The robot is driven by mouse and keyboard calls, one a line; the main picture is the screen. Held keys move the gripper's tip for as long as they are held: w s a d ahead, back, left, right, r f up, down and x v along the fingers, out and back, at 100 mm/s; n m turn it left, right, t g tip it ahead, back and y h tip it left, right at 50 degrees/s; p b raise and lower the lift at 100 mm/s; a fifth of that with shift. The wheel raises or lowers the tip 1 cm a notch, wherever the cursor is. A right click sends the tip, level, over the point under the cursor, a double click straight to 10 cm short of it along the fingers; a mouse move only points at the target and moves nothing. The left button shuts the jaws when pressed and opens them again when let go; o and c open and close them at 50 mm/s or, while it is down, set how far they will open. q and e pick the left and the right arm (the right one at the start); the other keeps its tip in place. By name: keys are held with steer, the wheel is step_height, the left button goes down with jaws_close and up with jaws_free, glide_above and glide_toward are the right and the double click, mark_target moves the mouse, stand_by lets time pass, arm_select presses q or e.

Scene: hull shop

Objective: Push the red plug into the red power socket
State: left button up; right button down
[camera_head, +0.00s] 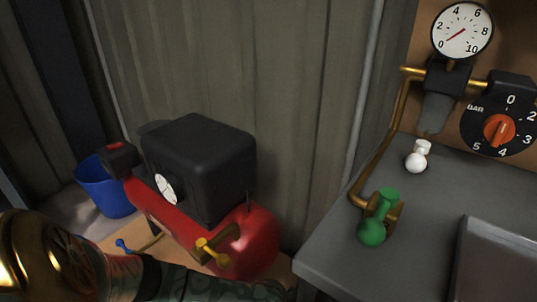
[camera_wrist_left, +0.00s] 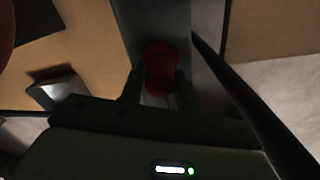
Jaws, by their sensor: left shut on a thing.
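In the left wrist view my left gripper (camera_wrist_left: 159,82) is shut on a dark red rounded thing, which looks like the red plug (camera_wrist_left: 160,68). It sits between the two dark fingers, in front of a dark grey upright strip (camera_wrist_left: 150,18). I cannot tell whether the plug touches that strip. No red power socket can be made out in either view. In the head view my left arm comes in low from the left, and its gripper is out of frame. My right gripper is in neither view.
A red compressor tank (camera_head: 262,240) with a black housing (camera_head: 205,165) stands by the wall. A blue bucket (camera_head: 103,188) is left of it. A grey bench (camera_head: 330,250) with green and white fittings is at right. A dark bar (camera_wrist_left: 245,95) crosses the wrist view's right side.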

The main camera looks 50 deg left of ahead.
arm_select(q)
steer(key=shift+f+b, duration=0.4)
steer(key=shift+f, duration=0.2)
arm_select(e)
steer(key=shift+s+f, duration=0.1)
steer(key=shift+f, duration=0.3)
arm_select(q)
steer(key=o, duration=1)
steer(key=shift+r+p, duration=0.3)
steer(key=shift+r, duration=0.1)
step_height(320, 180, up, 6)
steer(key=p, duration=0.4)
steer(key=shift+w+r, duration=0.1)
steer(key=shift+r, duration=0.1)
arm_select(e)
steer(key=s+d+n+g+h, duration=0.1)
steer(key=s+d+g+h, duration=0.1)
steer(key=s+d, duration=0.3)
arm_select(q)
step_height(320, 180, up, 9)
steer(key=p, duration=0.6)
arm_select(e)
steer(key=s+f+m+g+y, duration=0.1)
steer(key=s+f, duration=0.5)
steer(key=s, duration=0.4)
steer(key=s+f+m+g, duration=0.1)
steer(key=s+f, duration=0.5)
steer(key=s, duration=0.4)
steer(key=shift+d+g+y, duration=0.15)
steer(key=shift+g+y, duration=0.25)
